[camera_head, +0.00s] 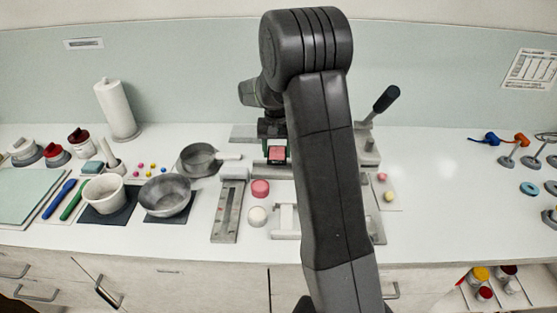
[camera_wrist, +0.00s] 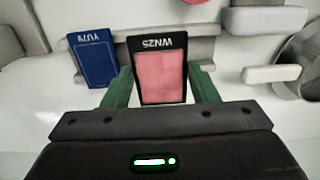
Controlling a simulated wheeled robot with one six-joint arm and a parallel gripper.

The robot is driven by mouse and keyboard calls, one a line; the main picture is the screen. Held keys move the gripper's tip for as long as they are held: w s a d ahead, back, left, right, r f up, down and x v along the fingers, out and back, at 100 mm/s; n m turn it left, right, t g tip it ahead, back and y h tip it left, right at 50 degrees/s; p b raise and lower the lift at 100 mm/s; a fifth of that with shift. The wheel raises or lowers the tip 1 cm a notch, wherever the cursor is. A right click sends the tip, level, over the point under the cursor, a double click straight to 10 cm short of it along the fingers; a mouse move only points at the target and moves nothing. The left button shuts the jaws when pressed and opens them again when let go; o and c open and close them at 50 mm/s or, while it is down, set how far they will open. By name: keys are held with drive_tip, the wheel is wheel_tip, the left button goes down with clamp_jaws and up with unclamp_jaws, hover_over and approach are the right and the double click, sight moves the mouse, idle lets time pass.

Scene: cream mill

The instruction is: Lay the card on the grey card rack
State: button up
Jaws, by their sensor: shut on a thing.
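A black-edged card with a pink face (camera_wrist: 160,77), lettered along one edge, is between the green fingers of my gripper (camera_wrist: 162,88) in the wrist view. My gripper is shut on it. In the head view the card (camera_head: 277,153) shows small below my gripper (camera_head: 276,157), left of my arm. A grey ledge, seemingly the card rack (camera_wrist: 204,46), lies just beyond the held card in the wrist view. A blue card (camera_wrist: 92,58) rests there, left of the held card. In the head view my arm hides much of this area. I cannot tell whether the held card touches the rack.
A pan (camera_head: 199,160) stands left of my gripper, its pale handle pointing towards it. A grey slotted fixture (camera_head: 228,212), a pink round piece (camera_head: 260,188) and a white ball (camera_head: 257,216) are nearer me. A dark-handled lever (camera_head: 384,99) rises right of my arm.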

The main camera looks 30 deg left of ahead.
sight(277, 155)
drive_tip(key=shift+d+f+p, duration=0.1)
drive_tip(key=shift+f+p, duration=0.25)
drive_tip(key=shift+f, duration=1.9)
drive_tip(key=shift+f, duration=0.2)
drive_tip(key=o, duration=1)
drive_tip(key=shift+r, duration=0.1)
wheel_tip(277, 155, up, 12)
drive_tip(key=shift+r+b, duration=0.15)
drive_tip(key=shift+b, duration=0.6)
